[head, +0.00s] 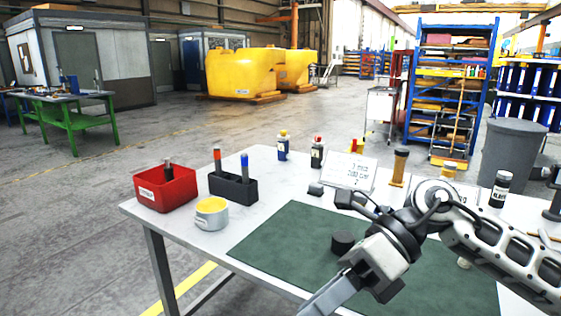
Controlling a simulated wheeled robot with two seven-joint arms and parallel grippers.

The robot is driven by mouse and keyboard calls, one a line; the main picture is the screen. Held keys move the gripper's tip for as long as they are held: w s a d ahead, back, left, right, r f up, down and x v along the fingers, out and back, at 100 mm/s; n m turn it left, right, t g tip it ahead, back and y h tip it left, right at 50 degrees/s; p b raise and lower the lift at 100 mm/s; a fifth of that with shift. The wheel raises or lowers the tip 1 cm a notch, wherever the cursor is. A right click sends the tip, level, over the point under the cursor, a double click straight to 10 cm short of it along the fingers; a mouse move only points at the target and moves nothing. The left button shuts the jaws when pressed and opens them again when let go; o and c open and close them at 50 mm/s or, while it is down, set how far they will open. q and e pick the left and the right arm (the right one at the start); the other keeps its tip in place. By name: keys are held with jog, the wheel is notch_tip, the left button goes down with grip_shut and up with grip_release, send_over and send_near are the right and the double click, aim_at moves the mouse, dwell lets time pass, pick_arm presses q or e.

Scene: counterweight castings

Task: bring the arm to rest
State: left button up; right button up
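My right arm comes in from the right over the white table (190,230). My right gripper (325,298) points down and to the left, over the front part of the dark green mat (275,240). One grey finger shows and runs toward the bottom edge of the picture; I cannot tell whether the gripper is open or shut. Nothing held is visible. A black round casting (343,242) stands on the mat just behind the gripper's wrist. My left gripper is not in view.
A red bin (165,190), a dark holder (233,187) with two markers and a yellow-and-white tape roll (212,213) stand at the left. The mat's left part is clear.

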jog(key=a+r+m+t+y, duration=0.2)
jog(key=a+m+t+y, duration=0.3)
jog(key=m+y, duration=0.55)
jog(key=w+d+f+m+t+h, duration=0.2)
jog(key=d+f+m+t+h, duration=0.3)
jog(key=f+m+t+h, duration=0.7)
jog(key=w+d+f+m+t+h, duration=0.2)
jog(key=d+f+m+t, duration=0.45)
jog(key=m, duration=1.15)
jog(key=s+d+f+m+g+h, duration=0.2)
jog(key=s+f+g, duration=0.2)
jog(key=f, duration=0.4)
jog(key=s+d+f+m+g+h, duration=0.2)
jog(key=s+f+m+g, duration=0.1)
jog(key=s+f, duration=0.4)
jog(key=shift+s+f+m+g, duration=0.25)
jog(key=shift+f+m+g, duration=0.1)
jog(key=shift+f+g, duration=0.4)
